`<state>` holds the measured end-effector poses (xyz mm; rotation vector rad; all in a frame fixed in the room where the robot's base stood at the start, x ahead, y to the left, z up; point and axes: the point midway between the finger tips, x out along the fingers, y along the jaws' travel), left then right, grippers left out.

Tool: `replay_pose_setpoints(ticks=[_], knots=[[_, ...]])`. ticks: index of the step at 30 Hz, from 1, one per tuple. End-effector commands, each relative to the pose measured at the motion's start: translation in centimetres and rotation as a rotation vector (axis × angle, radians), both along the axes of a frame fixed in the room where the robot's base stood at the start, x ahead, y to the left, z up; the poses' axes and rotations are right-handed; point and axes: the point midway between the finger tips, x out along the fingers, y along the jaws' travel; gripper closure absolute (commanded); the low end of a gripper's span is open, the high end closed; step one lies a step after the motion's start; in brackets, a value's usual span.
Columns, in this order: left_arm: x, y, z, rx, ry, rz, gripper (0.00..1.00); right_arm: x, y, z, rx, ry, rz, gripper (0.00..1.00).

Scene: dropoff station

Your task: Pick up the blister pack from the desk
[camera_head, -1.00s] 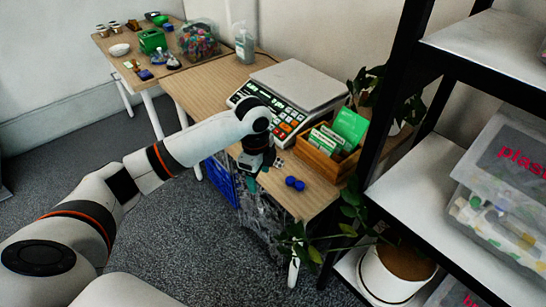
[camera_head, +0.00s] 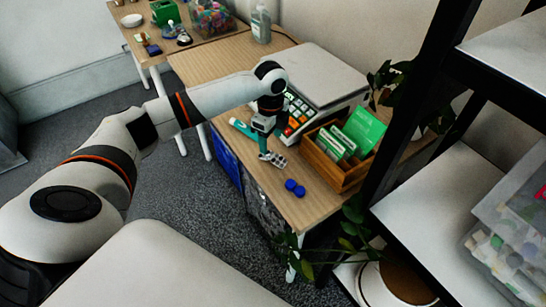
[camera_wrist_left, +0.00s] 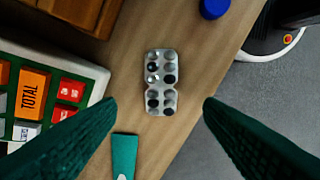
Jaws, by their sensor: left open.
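The blister pack (camera_head: 273,159) is a small silver strip with dark and light pockets, lying flat on the wooden desk (camera_head: 296,205). In the left wrist view the blister pack (camera_wrist_left: 161,82) lies between and beyond the green fingers, with bare desk around it. Whether a fingertip touches the desk cannot be told. My right gripper is not in view.
A teal tube (camera_head: 243,128) lies left of the gripper. The scale (camera_head: 300,114) stands behind it. A wooden box (camera_head: 340,172) with green cartons is to the right. A black shelf (camera_head: 415,120) stands at right.

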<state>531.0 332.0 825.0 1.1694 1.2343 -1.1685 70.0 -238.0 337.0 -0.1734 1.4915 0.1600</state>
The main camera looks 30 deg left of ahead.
Motion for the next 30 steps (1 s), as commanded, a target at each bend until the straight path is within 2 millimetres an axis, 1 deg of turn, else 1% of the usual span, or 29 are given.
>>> replay_pose_setpoints(ticks=[5, 9, 13, 17, 23, 30], knots=[[-0.1, 0.1, -1.2, 0.0, 0.0, -0.001, 0.38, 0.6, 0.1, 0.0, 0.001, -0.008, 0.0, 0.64], [-0.4, 0.4, -3.4, 0.0, 0.003, 0.0, 0.38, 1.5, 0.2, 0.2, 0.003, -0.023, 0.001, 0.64], [-0.4, 0.4, -5.1, 0.0, 0.001, -0.001, 0.38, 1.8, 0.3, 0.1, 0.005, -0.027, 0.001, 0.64], [-0.4, 0.5, -5.8, 0.0, -0.001, -0.001, 0.38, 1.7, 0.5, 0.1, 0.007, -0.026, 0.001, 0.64], [-0.4, 0.5, -5.8, 0.0, -0.002, -0.001, 0.38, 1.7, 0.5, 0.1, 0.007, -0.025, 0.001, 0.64], [-0.4, 0.4, -5.8, 0.0, -0.002, -0.001, 0.77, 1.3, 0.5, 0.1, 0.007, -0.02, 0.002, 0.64]])
